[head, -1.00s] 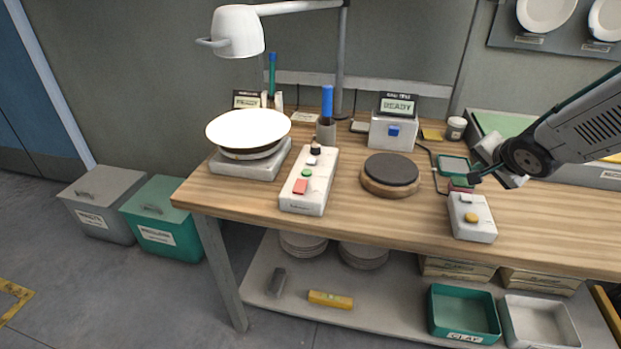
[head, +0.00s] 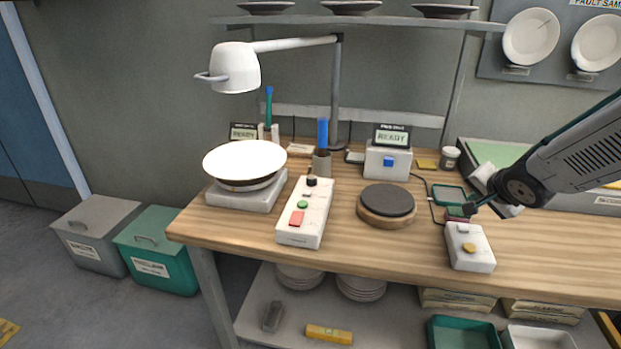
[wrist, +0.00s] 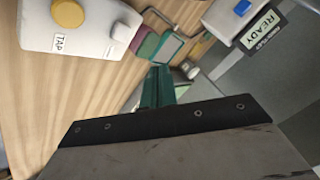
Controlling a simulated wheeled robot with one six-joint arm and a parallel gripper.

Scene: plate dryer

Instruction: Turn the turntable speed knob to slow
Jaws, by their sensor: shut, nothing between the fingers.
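A white control box (head: 292,235) stands at the front of the wooden table, with a red button, a green button and a black knob (head: 312,181) at its far end. I cannot read the knob's setting. To its right is a round dark disc (head: 387,199) on a wooden base. To its left a white plate (head: 244,160) rests on a square pale base. My gripper (head: 469,209) is shut and empty at the right, above the far end of a small white box, well apart from the knob. In the wrist view, my gripper's green fingers (wrist: 157,88) show.
The small white box (head: 470,256) has a yellow button and reads TAP in the wrist view (wrist: 90,28). A READY display (head: 391,137) sits on a white unit with a blue button. A cup with a blue tool (head: 322,136) stands behind the control box. A lamp (head: 236,68) overhangs the plate.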

